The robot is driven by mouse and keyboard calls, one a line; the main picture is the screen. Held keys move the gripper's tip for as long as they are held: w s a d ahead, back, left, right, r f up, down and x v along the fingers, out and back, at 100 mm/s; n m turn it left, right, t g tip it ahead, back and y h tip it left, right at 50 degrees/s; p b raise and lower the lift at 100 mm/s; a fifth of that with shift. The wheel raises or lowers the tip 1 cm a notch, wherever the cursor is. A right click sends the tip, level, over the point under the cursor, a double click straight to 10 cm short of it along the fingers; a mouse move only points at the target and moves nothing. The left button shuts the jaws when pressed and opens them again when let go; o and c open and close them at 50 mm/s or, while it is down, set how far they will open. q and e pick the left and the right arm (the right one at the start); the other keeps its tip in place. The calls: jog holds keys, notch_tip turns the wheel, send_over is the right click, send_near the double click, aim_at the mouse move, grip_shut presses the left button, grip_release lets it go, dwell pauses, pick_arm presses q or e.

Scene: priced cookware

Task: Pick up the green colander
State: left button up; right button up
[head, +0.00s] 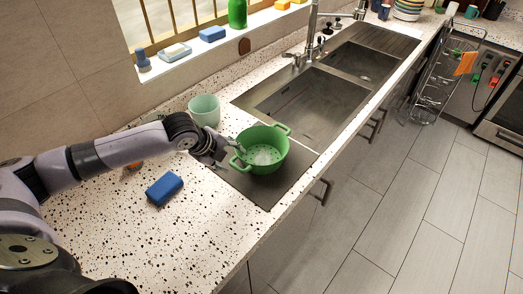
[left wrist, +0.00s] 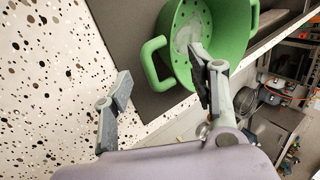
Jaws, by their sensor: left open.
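The green colander (head: 262,149) stands on the dark drainboard beside the sink in the head view. It has two loop handles and holes in its wall. In the left wrist view the colander (left wrist: 232,30) is at the top, just ahead of the fingers. My left gripper (head: 222,158) is open at the colander's left side, near its left handle. In the left wrist view the left gripper (left wrist: 160,90) has its fingers apart, with the near handle (left wrist: 152,62) ahead of the gap between them. Nothing is held. My right gripper is not in view.
A pale green cup (head: 204,110) stands behind the gripper, and a blue sponge (head: 164,188) lies on the speckled counter. The sink (head: 310,105) lies beyond the colander. The counter's front edge is close on the right.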

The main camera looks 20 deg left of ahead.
pick_arm(q)
jog(key=p+x, duration=0.1)
jog(key=x, duration=0.1)
jog(key=p+x, duration=0.1)
jog(key=x, duration=0.1)
jog(key=shift+s+d+f, duration=0.1)
jog(key=shift+s+d, duration=0.1)
jog(key=shift+d, duration=0.05)
jog(key=shift+w+f, duration=0.2)
jog(key=shift+f, duration=0.15)
jog(key=shift+d+f, duration=0.1)
jog(key=shift+f, duration=0.05)
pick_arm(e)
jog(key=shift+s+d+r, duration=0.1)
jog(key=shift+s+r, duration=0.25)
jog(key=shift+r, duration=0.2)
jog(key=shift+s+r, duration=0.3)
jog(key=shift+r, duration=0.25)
pick_arm(q)
jog(key=shift+c, duration=0.5)
jog(key=c, duration=0.5)
grip_shut()
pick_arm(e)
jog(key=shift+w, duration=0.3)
